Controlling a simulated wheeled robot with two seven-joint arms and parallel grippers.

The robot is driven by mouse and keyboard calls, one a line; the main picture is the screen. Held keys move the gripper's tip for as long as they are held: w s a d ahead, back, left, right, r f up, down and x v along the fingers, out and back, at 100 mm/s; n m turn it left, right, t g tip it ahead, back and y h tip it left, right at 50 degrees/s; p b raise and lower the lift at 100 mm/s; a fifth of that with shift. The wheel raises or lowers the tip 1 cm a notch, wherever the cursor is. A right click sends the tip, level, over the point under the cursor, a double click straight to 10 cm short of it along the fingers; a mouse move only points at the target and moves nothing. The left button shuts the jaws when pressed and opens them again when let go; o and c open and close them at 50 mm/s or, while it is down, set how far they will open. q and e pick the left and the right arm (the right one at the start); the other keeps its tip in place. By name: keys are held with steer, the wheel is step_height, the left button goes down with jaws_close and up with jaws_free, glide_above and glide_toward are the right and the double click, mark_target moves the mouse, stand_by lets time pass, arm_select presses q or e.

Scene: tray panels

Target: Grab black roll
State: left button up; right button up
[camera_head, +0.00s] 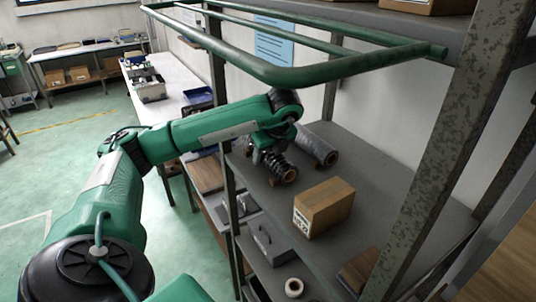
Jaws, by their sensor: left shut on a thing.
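My left gripper (268,156) reaches over the grey shelf board and is shut on the black roll (280,166). The roll is dark and ridged, with a brown core end facing toward the lower right. The fingers are small and partly hidden behind the wrist and roll. I cannot tell whether the roll touches the board. My right gripper is out of view.
A grey wrapped roll (317,147) lies just right of the black roll. A cardboard box (323,207) stands nearer on the board. Green rails (330,68) and a rack post (452,150) frame the shelf.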

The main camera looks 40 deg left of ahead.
arm_select(q)
steer(key=shift+r, duration=0.15)
steer(key=shift+r, duration=0.2)
step_height(320, 180, up, 2)
steer(key=shift+r+b, duration=0.1)
steer(key=shift+b, duration=0.5)
step_height(320, 180, up, 5)
steer(key=shift+r+p, duration=0.1)
steer(key=shift+p, duration=0.6)
steer(key=shift+r, duration=0.95)
